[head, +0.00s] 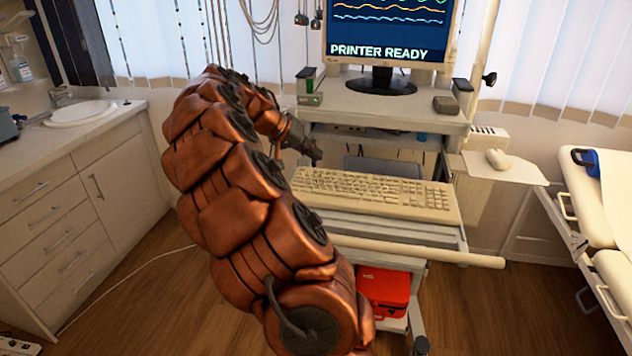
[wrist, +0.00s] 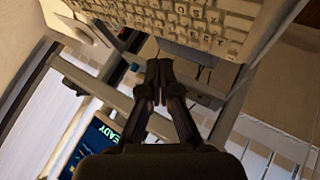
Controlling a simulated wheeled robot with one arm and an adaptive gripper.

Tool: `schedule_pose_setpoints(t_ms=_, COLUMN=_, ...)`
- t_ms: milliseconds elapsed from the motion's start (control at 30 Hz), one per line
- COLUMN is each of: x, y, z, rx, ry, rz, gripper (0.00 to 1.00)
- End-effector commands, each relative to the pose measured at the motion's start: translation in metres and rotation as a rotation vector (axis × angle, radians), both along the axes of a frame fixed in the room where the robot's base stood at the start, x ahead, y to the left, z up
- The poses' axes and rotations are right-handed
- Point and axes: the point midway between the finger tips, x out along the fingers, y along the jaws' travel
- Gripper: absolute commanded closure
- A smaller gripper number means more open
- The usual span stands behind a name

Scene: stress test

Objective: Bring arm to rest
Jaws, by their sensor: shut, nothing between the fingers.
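My copper-coloured segmented arm rises from the bottom of the head view and curves toward the cart. My gripper (head: 314,157) is at its far end, just above and behind the left back corner of the keyboard (head: 375,192). In the wrist view the gripper's fingers (wrist: 158,72) are together, with nothing between them. The keyboard (wrist: 225,22) shows beyond the fingertips at the top of that view. I cannot tell whether the gripper touches the cart.
The cart carries a monitor (head: 388,35) reading "PRINTER READY" and a mouse (head: 498,159) on a side shelf. A red case (head: 384,291) sits low on it. A counter with a sink (head: 80,113) stands left, a padded bed (head: 612,200) right. Wooden floor lies open between.

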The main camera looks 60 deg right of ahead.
Motion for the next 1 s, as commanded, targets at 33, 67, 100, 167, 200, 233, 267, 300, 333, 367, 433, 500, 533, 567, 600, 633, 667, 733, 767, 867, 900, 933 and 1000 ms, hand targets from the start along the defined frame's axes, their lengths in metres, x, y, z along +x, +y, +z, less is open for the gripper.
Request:
schedule_pose_setpoints(t_ms=33, x=0.000, y=0.000, z=0.000, rx=0.000, ry=0.000, rz=0.000, gripper=1.00)
schedule_pose_setpoints(t_ms=67, x=0.000, y=0.000, z=0.000, rx=0.000, ry=0.000, rz=0.000, gripper=1.00)
schedule_pose_setpoints(t_ms=100, x=0.000, y=0.000, z=0.000, rx=0.000, ry=0.000, rz=0.000, gripper=1.00)
schedule_pose_setpoints(t_ms=167, x=0.000, y=0.000, z=0.000, rx=0.000, ry=0.000, rz=0.000, gripper=1.00)
schedule_pose_setpoints(t_ms=200, x=0.000, y=0.000, z=0.000, rx=0.000, ry=0.000, rz=0.000, gripper=1.00)
schedule_pose_setpoints(t_ms=233, x=0.000, y=0.000, z=0.000, rx=0.000, ry=0.000, rz=0.000, gripper=1.00)
schedule_pose_setpoints(t_ms=267, x=0.000, y=0.000, z=0.000, rx=0.000, ry=0.000, rz=0.000, gripper=1.00)
schedule_pose_setpoints(t_ms=300, x=0.000, y=0.000, z=0.000, rx=0.000, ry=0.000, rz=0.000, gripper=1.00)
schedule_pose_setpoints(t_ms=333, x=0.000, y=0.000, z=0.000, rx=0.000, ry=0.000, rz=0.000, gripper=1.00)
schedule_pose_setpoints(t_ms=367, x=0.000, y=0.000, z=0.000, rx=0.000, ry=0.000, rz=0.000, gripper=1.00)
schedule_pose_setpoints(t_ms=433, x=0.000, y=0.002, z=0.001, rx=0.001, ry=-0.001, rz=0.002, gripper=1.00)
schedule_pose_setpoints(t_ms=500, x=-0.001, y=0.007, z=0.003, rx=0.009, ry=-0.001, rz=0.006, gripper=1.00)
schedule_pose_setpoints(t_ms=533, x=-0.001, y=0.012, z=0.004, rx=0.014, ry=0.000, rz=0.012, gripper=1.00)
schedule_pose_setpoints(t_ms=567, x=-0.001, y=0.017, z=0.006, rx=0.020, ry=0.000, rz=0.018, gripper=1.00)
schedule_pose_setpoints(t_ms=600, x=-0.003, y=0.027, z=0.009, rx=0.032, ry=0.001, rz=0.028, gripper=1.00)
schedule_pose_setpoints(t_ms=633, x=-0.004, y=0.035, z=0.011, rx=0.043, ry=0.001, rz=0.035, gripper=1.00)
schedule_pose_setpoints(t_ms=667, x=-0.006, y=0.044, z=0.012, rx=0.057, ry=0.002, rz=0.047, gripper=1.00)
schedule_pose_setpoints(t_ms=733, x=-0.010, y=0.067, z=0.015, rx=0.093, ry=0.001, rz=0.076, gripper=1.00)
schedule_pose_setpoints(t_ms=767, x=-0.012, y=0.078, z=0.016, rx=0.109, ry=0.002, rz=0.088, gripper=1.00)
schedule_pose_setpoints(t_ms=867, x=-0.020, y=0.113, z=0.016, rx=0.170, ry=0.003, rz=0.142, gripper=1.00)
schedule_pose_setpoints(t_ms=900, x=-0.024, y=0.127, z=0.014, rx=0.198, ry=0.004, rz=0.163, gripper=1.00)
schedule_pose_setpoints(t_ms=933, x=-0.026, y=0.138, z=0.014, rx=0.217, ry=0.002, rz=0.183, gripper=1.00)
schedule_pose_setpoints(t_ms=1000, x=-0.032, y=0.164, z=0.010, rx=0.266, ry=0.005, rz=0.228, gripper=1.00)
